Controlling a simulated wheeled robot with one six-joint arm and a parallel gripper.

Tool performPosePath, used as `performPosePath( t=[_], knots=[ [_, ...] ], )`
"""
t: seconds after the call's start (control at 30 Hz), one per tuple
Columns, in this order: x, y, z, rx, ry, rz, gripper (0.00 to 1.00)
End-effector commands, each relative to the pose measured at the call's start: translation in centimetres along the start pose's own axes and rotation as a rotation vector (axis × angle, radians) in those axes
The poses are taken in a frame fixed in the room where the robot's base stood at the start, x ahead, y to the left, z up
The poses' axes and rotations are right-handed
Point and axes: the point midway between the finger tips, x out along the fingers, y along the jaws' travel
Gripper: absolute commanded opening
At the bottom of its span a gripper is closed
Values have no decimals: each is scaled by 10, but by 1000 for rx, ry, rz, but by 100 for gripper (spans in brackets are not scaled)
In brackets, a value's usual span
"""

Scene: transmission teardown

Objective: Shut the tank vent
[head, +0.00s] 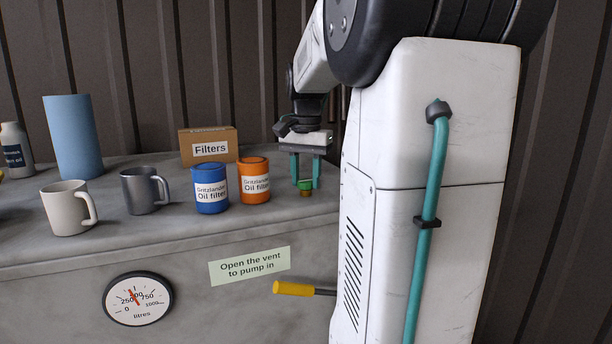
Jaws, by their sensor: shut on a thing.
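The tank vent (305,190) shows as a small green cap over a brass-coloured base, low on the right part of the grey tank top. My gripper (305,181) points down over it, with one teal finger on each side, and is shut on the green cap. Whether the cap sits tight on its base or is raised is too small to tell. The grey tank (60,295) has a sign (249,266) reading "Open the vent to pump in" on its front.
A blue oil filter can (210,202) and an orange one (253,195) stand just left of my gripper, before a Filters box (208,134). Two mugs, a blue roll (73,137) and a bottle stand further left. A yellow-handled lever (293,288) and a litres gauge (137,299) are at the front.

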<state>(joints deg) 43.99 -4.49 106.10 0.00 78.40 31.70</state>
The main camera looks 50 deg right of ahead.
Motion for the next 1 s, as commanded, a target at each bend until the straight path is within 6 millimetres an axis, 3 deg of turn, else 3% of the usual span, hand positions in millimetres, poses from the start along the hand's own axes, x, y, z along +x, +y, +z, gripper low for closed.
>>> performPosePath(
  t=[0.57,0.6,0.67,1.0],
  knots=[
    [-1,0,0,31,2,0,13],
    [-1,0,0,31,2,0,44],
    [-1,0,0,31,2,0,58],
    [-4,0,0,30,2,-1,58]
  ],
)
